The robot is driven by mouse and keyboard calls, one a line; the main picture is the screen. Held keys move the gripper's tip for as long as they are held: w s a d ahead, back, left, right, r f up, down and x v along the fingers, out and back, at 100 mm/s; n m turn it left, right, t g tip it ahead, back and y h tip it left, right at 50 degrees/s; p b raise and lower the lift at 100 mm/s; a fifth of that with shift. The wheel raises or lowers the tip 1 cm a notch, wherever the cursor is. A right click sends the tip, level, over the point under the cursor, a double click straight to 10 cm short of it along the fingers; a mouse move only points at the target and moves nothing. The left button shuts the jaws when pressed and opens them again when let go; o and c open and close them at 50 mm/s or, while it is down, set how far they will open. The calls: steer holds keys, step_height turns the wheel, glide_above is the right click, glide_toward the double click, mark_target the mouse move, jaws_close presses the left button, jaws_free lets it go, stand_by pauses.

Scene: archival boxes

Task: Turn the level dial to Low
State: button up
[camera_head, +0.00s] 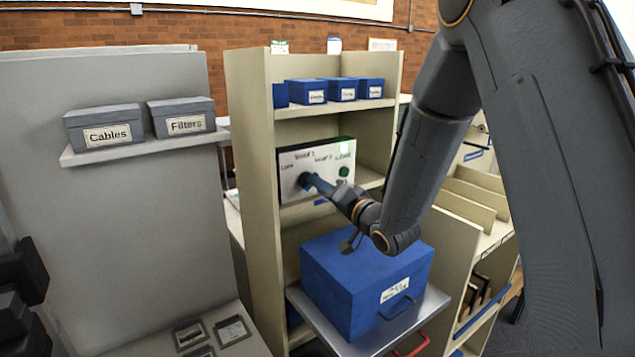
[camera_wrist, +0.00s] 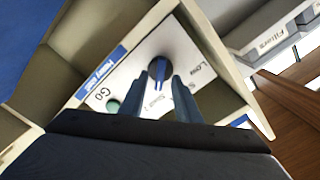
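A white panel (camera_head: 318,162) on the middle shelf carries a dark round dial (camera_wrist: 157,66) and a green button (camera_head: 344,171). The button also shows in the wrist view (camera_wrist: 112,106), beside the word "Go". In the wrist view, "Low" (camera_wrist: 203,70) is printed to the right of the dial, and smaller lettering below it is partly hidden by my fingers. The dial's blue pointer line aims down, away from "Low". My gripper (camera_wrist: 164,84) is at the dial, its two blue fingers apart on either side of the pointer. Whether they touch the dial is unclear.
A large blue box (camera_head: 365,280) sits on a grey tray below the panel. Small blue boxes (camera_head: 342,91) stand on the shelf above. Grey boxes "Cables" (camera_head: 104,128) and "Filters" (camera_head: 181,117) are at left. The shelf unit's side walls flank the panel closely.

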steer(key=shift+x, duration=0.85)
jaws_close()
